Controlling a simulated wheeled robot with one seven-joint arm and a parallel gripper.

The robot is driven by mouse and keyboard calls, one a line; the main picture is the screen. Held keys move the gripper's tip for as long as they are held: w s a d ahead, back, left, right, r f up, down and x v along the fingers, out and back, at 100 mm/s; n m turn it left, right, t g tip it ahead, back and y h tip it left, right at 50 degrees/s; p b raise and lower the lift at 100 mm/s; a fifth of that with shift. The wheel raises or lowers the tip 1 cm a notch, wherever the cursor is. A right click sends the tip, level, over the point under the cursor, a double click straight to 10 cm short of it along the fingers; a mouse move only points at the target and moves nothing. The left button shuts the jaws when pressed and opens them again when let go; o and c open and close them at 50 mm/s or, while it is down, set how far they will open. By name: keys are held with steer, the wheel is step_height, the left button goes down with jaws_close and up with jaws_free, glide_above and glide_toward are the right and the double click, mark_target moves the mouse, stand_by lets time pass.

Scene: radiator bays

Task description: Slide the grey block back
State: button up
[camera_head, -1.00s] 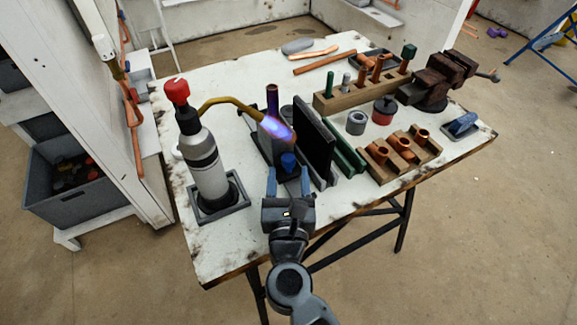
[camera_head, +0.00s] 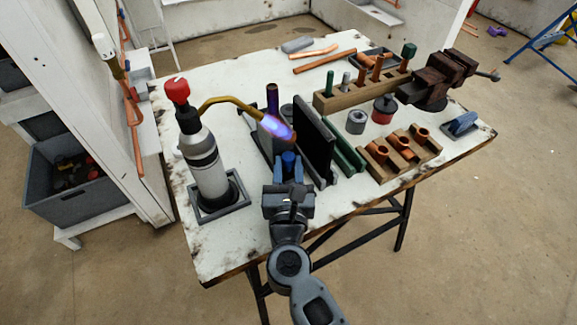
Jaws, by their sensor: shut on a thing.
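The grey block (camera_head: 265,131) stands between dark rails beside an upright black plate (camera_head: 315,143), in the middle of the bench. The fingers cover the knob's lower part.
A grey torch bottle (camera_head: 206,165) with a red top stands in a tray on the left, its brass neck (camera_head: 225,101) reaching over toward the block. Wooden fitting racks (camera_head: 409,160) and a vice (camera_head: 440,82) are to the right.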

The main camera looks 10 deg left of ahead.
mark_target(268, 148)
jaws_close()
steer(key=w+a+b, duration=0.1)
steer(key=w, duration=0.1)
steer(key=w+a+b, duration=0.1)
steer(key=w+a, duration=0.1)
steer(key=w, duration=0.1)
steer(key=w+a+b, duration=0.1)
steer(key=w+a, duration=0.1)
steer(key=shift+w+f, duration=0.15)
steer(key=shift+w+a+r, duration=0.15)
steer(key=shift+w+r, duration=0.05)
steer(key=shift+w, duration=0.1)
steer(key=o, duration=0.8)
jaws_free()
steer(key=shift+a, duration=0.1)
steer(key=shift+o, duration=0.2)
